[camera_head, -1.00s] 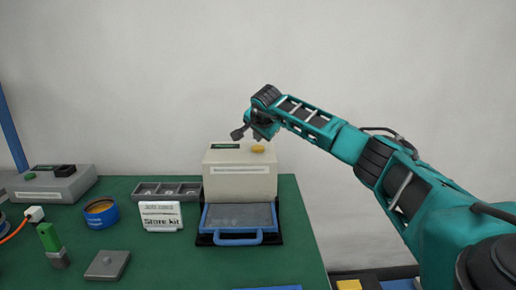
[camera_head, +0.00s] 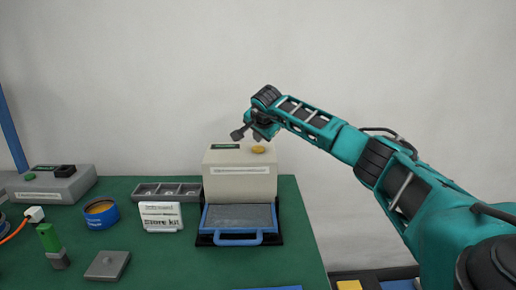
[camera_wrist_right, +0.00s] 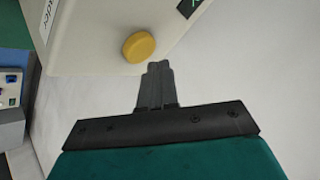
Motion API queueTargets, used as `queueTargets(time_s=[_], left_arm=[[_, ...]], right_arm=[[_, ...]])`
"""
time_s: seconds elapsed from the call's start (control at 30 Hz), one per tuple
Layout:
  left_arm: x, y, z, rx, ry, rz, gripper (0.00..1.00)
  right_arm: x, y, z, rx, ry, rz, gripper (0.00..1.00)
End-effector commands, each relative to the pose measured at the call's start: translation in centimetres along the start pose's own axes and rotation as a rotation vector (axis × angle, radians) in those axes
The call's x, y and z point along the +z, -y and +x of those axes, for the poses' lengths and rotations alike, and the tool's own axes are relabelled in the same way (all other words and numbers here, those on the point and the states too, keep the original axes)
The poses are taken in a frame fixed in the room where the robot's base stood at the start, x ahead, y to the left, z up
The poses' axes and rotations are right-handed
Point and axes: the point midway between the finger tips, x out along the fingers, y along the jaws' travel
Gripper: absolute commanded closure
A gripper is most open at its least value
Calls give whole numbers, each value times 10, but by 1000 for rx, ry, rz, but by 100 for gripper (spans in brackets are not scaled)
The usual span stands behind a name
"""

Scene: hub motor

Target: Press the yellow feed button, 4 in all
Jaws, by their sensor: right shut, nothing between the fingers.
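The yellow feed button (camera_head: 258,150) is on the top of a cream box-shaped feeder (camera_head: 240,182). In the right wrist view the button (camera_wrist_right: 139,46) is a round yellow cap on the cream surface. My right gripper (camera_head: 258,137) is just above the button in the head view. In the right wrist view its fingers (camera_wrist_right: 154,70) are shut and empty, close beside the button; I cannot tell whether they touch it. My left gripper does not show.
A tray with a blue handle (camera_head: 238,217) is at the feeder's front. A compartment tray (camera_head: 166,191), a white kit card (camera_head: 161,217), a blue round tin (camera_head: 101,213), a grey plate (camera_head: 107,265) and a grey device (camera_head: 52,185) are to the left on the green table.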

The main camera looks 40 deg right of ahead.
Motion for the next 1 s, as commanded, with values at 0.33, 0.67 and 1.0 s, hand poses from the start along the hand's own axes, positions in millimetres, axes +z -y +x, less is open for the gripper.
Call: queueTargets(time_s=[0.33,0.67,1.0], left_arm=[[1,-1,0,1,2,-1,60],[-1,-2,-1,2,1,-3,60],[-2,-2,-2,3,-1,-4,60]], right_arm=[[0,0,0,0,0,0,100],[1,-1,2,1,0,-1,100],[4,-4,6,0,0,0,100]])
